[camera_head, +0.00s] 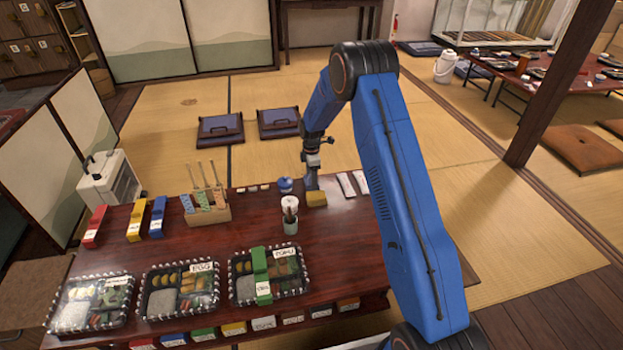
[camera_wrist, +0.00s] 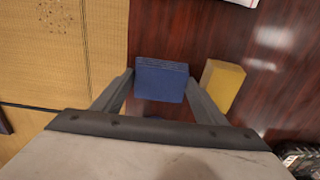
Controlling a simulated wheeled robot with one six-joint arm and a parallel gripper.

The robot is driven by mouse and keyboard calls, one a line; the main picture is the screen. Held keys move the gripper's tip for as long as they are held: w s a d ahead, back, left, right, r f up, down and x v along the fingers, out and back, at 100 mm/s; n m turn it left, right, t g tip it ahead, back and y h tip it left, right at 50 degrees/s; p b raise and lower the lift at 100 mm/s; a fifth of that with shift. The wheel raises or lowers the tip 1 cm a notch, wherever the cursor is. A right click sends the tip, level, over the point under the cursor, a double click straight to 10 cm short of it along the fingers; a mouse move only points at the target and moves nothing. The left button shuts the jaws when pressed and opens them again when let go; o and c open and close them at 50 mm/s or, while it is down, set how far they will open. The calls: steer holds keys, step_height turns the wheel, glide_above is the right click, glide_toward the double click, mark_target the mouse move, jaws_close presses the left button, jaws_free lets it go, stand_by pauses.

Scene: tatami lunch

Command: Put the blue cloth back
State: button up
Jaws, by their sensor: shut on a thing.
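The blue cloth (camera_wrist: 162,82) shows in the wrist view as a small folded block between my two fingers. My gripper (camera_wrist: 158,96) is shut on it, with one finger at each side. In the head view my gripper (camera_head: 311,181) points down at the far edge of the dark red table (camera_head: 330,240), and the cloth cannot be made out there. A yellow block (camera_wrist: 223,85) lies just right of the cloth in the wrist view; it also shows in the head view (camera_head: 317,199) below my gripper. Whether the cloth touches the table is unclear.
A blue and white round item (camera_head: 285,185) stands left of my gripper, and a cup with utensils (camera_head: 290,215) stands nearer. A wooden holder (camera_head: 208,214) is further left. Black-trimmed lunch boxes (camera_head: 180,289) line the near side. White packets (camera_head: 347,185) lie right.

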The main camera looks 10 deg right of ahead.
steer(key=o, duration=1.2)
step_height(320, 180, up, 12)
steer(key=s+d+r+m+t, duration=0.15)
steer(key=s+r+m, duration=0.25)
steer(key=s+r, duration=0.85)
steer(key=s+d+r+m+t, duration=0.1)
steer(key=s+d+r+m, duration=0.25)
steer(key=s+r, duration=0.95)
steer(key=s+m, duration=0.3)
steer(key=s, duration=0.7)
steer(key=s+d+r+m+t, duration=0.1)
steer(key=s+m, duration=0.3)
steer(key=s, duration=0.6)
steer(key=s+d+m+t, duration=0.1)
steer(key=s+m, duration=0.2)
steer(key=s, duration=0.8)
steer(key=shift+r+m, duration=0.2)
steer(key=shift+m, duration=0.05)
